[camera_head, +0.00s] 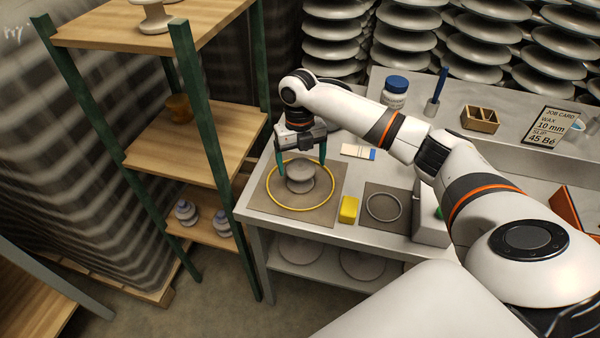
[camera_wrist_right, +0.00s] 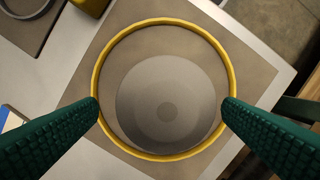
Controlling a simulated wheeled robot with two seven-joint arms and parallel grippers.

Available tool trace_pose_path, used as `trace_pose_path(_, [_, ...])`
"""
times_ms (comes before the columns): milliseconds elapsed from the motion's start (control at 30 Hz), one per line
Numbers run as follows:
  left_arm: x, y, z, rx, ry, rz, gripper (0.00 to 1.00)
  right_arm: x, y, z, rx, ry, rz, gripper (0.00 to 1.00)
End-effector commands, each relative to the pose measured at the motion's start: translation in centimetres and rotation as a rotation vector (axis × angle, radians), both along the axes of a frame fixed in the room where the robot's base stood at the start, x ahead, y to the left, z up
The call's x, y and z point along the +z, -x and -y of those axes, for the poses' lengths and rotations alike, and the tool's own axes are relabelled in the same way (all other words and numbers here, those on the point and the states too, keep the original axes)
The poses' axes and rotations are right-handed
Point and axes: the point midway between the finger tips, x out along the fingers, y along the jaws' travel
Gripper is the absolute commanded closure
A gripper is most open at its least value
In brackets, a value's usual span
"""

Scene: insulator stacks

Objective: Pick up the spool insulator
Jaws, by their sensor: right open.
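The spool insulator (camera_head: 300,178) is grey and stands upright on a brown mat, inside a yellow ring (camera_head: 270,197). In the right wrist view the insulator (camera_wrist_right: 166,100) shows from above as a round grey disc, with the yellow ring (camera_wrist_right: 97,65) around it. My right gripper (camera_head: 302,170) is open above it, with one green finger on each side. In the right wrist view the fingers (camera_wrist_right: 163,105) stand wide of the insulator and seem to overlap the ring's edges; I cannot tell whether they touch it. My left gripper is not in view.
A yellow block (camera_head: 349,209) and a mat with a grey ring (camera_head: 384,207) lie right of the insulator. A wooden shelf (camera_head: 172,140) with green posts stands close on the left. A blue-lidded jar (camera_head: 395,93) and job card (camera_head: 552,126) are at the back.

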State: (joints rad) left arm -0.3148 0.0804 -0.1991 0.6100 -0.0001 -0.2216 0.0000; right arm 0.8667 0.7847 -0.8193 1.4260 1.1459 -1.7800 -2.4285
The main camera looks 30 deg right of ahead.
Motion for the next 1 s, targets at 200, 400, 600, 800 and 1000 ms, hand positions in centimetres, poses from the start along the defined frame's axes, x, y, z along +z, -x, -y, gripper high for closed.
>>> trace_pose_path(200, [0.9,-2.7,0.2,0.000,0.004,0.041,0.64,-3.2,0.5,-0.7,0.000,0.000,-0.004,0.11])
trace_pose_path(400, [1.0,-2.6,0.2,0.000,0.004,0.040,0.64,-4.7,0.6,-0.6,-0.001,0.002,-0.001,0.11])
trace_pose_path(600, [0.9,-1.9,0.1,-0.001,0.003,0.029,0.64,-4.8,0.6,-0.6,0.000,0.002,-0.001,0.11])
trace_pose_path(800, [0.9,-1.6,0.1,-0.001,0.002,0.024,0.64,-4.8,0.6,-0.6,0.000,0.002,-0.001,0.43])
trace_pose_path(1000, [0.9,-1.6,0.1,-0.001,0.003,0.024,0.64,-4.6,0.6,-0.6,0.000,0.001,0.002,0.68])
